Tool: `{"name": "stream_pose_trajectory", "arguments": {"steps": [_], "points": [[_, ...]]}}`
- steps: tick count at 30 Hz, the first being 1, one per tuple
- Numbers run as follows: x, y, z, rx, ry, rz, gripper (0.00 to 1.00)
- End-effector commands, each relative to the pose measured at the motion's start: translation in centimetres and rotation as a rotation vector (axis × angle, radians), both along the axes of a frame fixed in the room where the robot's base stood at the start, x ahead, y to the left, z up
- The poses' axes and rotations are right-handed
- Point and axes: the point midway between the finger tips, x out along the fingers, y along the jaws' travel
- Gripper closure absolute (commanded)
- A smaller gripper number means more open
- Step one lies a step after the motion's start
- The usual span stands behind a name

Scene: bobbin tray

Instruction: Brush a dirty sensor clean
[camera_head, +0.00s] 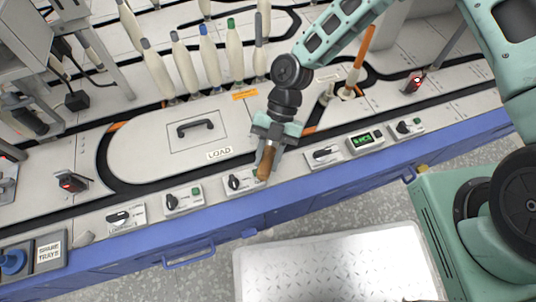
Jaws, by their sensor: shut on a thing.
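My gripper (268,150) is at the front edge of the machine top, right of the LOAD plate. It is shut on a brown wooden handle (265,170), seemingly the brush's; no bristles can be made out. A black sensor with a red face (72,182) stands at the left on the deck, beside the dark track. Another sensor with a red light (415,82) stands at the right, beyond the track. Both are well apart from my gripper. I cannot tell from this view which sensor is dirty.
Tall bobbins (185,65) stand in the track behind the LOAD plate (140,160). An orange stick (364,45) stands upright at the right. Knob panels (184,199) and a green display (366,141) line the front edge. A spare trays box (35,258) is at lower left.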

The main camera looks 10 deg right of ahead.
Motion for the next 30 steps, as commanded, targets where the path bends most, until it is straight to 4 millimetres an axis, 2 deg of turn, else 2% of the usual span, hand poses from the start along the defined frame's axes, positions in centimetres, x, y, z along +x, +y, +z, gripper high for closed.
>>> {"name": "stream_pose_trajectory", "arguments": {"steps": [8,21,30], "points": [[-0.3,1.6,0.3,0.001,-0.001,0.0,0.94],[0.2,-0.6,0.7,0.001,-0.001,0.0,0.94],[-0.2,1.0,0.0,0.003,-0.002,0.002,0.94]]}}
